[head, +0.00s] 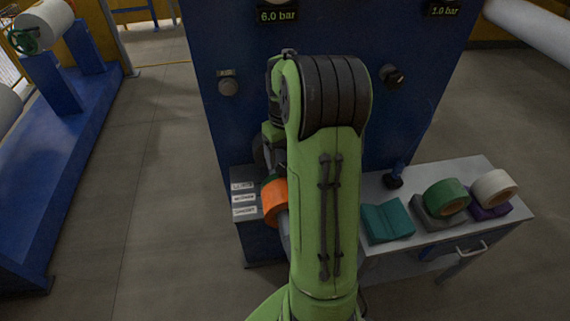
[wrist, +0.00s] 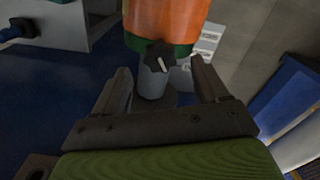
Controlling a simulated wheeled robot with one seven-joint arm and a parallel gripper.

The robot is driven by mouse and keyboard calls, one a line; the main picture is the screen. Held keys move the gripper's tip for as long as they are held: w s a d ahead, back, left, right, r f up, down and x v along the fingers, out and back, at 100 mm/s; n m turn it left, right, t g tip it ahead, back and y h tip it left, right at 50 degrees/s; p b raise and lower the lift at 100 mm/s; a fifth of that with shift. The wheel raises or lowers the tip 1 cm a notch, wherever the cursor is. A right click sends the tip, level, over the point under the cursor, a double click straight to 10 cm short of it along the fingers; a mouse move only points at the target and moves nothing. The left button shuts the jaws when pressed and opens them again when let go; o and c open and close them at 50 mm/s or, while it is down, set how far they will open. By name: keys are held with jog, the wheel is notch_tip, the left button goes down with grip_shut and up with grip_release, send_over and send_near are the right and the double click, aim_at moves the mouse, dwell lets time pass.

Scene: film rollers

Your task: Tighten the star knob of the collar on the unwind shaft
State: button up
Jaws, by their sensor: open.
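The black star knob (wrist: 158,57) sits on the green collar (wrist: 180,49) in the wrist view, with a pale mark on its face. The collar is around the grey unwind shaft (wrist: 152,84), against the orange roll (wrist: 165,15). My gripper (wrist: 160,70) is open, one finger on each side of the knob and shaft, with visible gaps and nothing held. In the head view the orange roll (head: 272,200) shows left of my green arm, which hides the knob and most of the shaft. I cannot tell the depth between fingertips and knob.
The blue machine panel (head: 230,130) carries dark knobs and pressure readouts. A grey bench (head: 475,240) at right holds a teal block (head: 388,221), a green tape roll (head: 446,196) and a white roll (head: 494,186). A labelled grey box (head: 243,180) is beside the orange roll. Floor at left is clear.

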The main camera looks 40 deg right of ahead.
aim_at(284, 167)
notch_tip(284, 167, down, 4)
jog(key=shift+r, duration=0.1)
jog(key=c, duration=1.1)
jog(key=shift+o, duration=0.2)
jog(key=shift+m, duration=0.3)
jog(key=shift+w+m+b, duration=0.1)
jog(key=shift+m+b, duration=0.2)
jog(key=shift+m, duration=2.4)
